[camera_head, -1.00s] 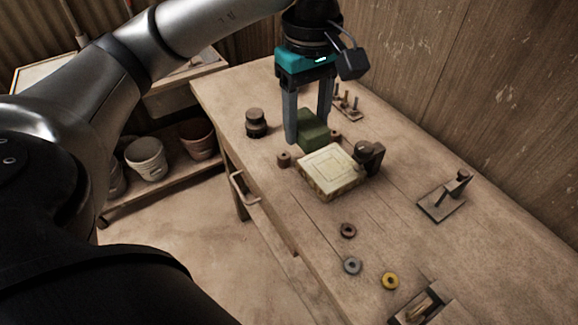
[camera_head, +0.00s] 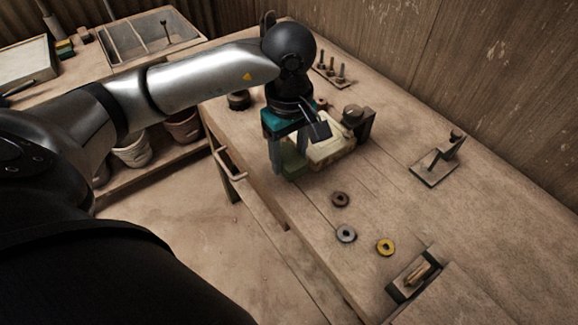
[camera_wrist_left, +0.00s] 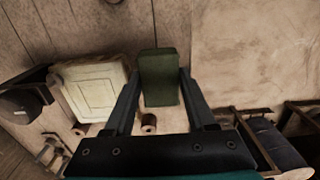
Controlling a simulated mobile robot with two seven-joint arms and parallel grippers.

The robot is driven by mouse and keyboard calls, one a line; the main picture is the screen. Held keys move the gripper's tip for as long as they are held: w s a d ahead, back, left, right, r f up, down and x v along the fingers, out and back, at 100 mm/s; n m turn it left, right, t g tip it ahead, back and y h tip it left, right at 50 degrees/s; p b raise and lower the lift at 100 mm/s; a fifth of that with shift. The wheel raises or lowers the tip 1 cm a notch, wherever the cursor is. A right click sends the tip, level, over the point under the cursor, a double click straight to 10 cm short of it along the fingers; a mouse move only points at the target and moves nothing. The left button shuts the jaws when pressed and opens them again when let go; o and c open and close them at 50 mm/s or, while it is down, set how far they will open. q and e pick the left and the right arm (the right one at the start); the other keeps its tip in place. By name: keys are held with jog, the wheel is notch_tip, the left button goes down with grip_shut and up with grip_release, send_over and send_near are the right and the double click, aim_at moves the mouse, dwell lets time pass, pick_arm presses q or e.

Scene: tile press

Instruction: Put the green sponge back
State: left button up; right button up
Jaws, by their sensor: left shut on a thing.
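The green sponge (camera_head: 292,158) is between the fingers of my left gripper (camera_head: 286,160), near the bench's left edge. In the left wrist view, the two fingers (camera_wrist_left: 158,82) are shut on the sides of the sponge (camera_wrist_left: 157,65). In the head view the gripper and wrist partly cover the sponge. The pale square tile (camera_head: 332,150) is just right of it; in the wrist view the tile (camera_wrist_left: 97,90) lies left of the sponge, with a gap. I cannot tell whether the sponge touches the bench. My right gripper is out of view.
A dark clamp (camera_head: 357,120) stands behind the tile. A peg rack (camera_head: 331,76) and a metal stand (camera_head: 437,160) stand farther back and right. A divided tray (camera_head: 150,38) is on the side table; pots (camera_head: 132,148) sit below.

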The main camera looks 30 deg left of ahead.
aim_at(289, 167)
pick_arm(q)
jog(key=shift+f, duration=1.8)
jog(key=shift+f+b, duration=0.15)
jog(key=shift+b, duration=0.25)
jog(key=o, duration=1.2)
jog(key=shift+r, duration=0.25)
notch_tip(289, 167, up, 12)
jog(key=shift+f+p, duration=0.1)
jog(key=shift+p, duration=1)
